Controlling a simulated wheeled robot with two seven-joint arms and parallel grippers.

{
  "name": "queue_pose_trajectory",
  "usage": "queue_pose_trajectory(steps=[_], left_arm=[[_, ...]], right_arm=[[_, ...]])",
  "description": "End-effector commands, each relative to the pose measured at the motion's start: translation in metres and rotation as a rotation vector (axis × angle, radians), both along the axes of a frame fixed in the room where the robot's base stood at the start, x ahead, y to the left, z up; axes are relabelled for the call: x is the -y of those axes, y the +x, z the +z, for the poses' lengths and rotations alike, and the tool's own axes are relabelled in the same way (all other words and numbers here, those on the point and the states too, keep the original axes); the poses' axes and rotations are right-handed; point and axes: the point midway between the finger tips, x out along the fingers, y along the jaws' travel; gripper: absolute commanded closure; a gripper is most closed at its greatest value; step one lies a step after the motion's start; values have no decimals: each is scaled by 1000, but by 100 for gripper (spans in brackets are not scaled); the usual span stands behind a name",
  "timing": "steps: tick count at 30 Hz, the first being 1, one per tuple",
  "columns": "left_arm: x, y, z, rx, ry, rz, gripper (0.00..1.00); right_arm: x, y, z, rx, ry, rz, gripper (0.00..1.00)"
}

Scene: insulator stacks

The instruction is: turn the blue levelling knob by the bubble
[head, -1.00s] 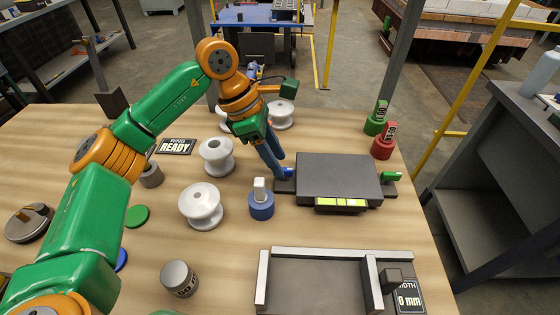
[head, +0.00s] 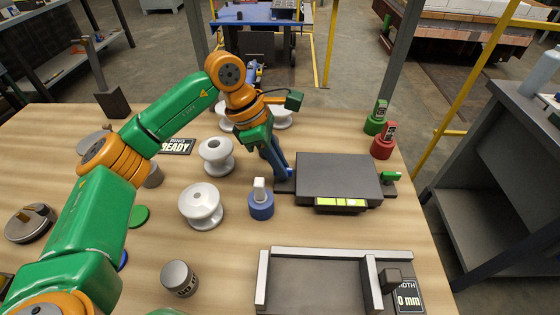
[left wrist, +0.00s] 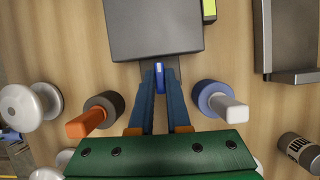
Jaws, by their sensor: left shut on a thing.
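The dark grey levelling block (head: 338,175) stands right of centre on the table, with a yellow-green bubble strip (head: 340,202) along its front edge. The strip's end also shows at the top of the left wrist view (left wrist: 209,10). The blue levelling knob (left wrist: 159,74) is at the block's edge, between my left fingertips in the left wrist view. In the head view my left gripper (head: 286,174) is at the block's left side, and its fingers largely hide the knob. It is shut on the knob. A green knob (head: 391,177) is on the block's right side. My right gripper is not in view.
A blue-based piece with a white handle (head: 261,201) stands close by my left gripper. White insulators (head: 202,206) stand to the left. A grey frame (head: 318,251) lies in front. An orange-handled piece (left wrist: 92,119) is beside my fingers in the left wrist view.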

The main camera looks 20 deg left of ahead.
Motion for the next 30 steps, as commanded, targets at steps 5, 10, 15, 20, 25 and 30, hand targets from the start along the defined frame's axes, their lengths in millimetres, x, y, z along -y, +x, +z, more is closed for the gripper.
queue_pose_trajectory(steps=[5,10,15,20,25,30], left_arm=[[0,1,3,-2,0,-95,100],[0,2,3,-2,-1,-238,100],[0,2,3,-3,-1,-393,100],[0,3,3,-2,0,-528,100],[1,4,2,-2,0,-649,100],[1,5,2,0,1,-739,100]], right_arm=[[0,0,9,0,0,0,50],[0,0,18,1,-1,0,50],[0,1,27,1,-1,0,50],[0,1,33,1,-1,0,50],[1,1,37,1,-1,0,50],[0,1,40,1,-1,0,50]])
